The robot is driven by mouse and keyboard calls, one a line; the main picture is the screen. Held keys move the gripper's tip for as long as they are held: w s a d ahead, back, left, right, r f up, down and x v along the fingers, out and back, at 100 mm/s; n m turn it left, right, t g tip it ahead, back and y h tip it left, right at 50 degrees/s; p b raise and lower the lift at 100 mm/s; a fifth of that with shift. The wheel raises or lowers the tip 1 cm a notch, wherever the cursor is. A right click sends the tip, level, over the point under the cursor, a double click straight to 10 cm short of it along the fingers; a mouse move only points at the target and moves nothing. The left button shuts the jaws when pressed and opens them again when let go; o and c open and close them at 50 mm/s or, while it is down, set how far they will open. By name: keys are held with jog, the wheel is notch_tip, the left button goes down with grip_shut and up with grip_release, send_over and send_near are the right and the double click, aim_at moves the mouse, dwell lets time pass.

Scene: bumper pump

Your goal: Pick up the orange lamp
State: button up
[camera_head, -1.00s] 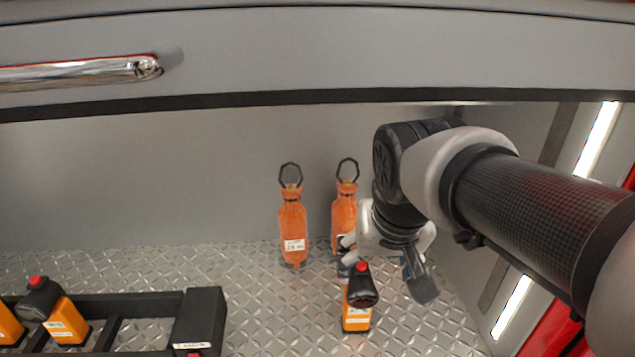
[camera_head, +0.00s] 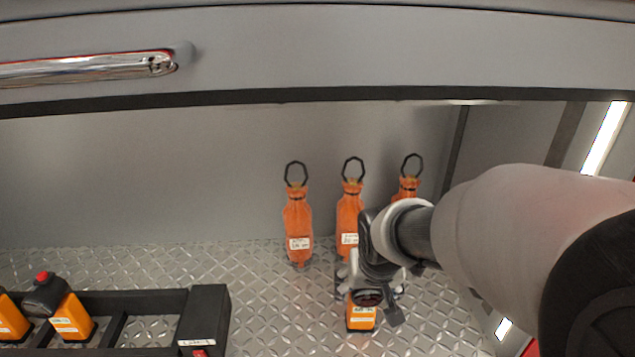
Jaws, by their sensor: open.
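The orange lamp (camera_head: 361,318) stands on the diamond-plate floor right of centre. Its orange body with a pale label shows below my gripper, and its dark head is partly covered by the gripper and arm. My gripper (camera_head: 372,288) is open, with its fingers around or just above the lamp's head. I cannot tell whether they touch it. More orange lamps (camera_head: 72,318) with dark heads stand in a black rack at the lower left, one with a red button on top.
Orange bottles (camera_head: 297,230) with black ring tops stand by the back wall, close behind my gripper; one is partly hidden by my arm. The black rack (camera_head: 207,312) is at the lower left. Floor between rack and lamp is clear. A grey panel with a chrome handle (camera_head: 90,70) spans the top.

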jog(key=shift+x, duration=1.25)
jog(key=shift+r, duration=0.1)
jog(key=c, duration=1.6)
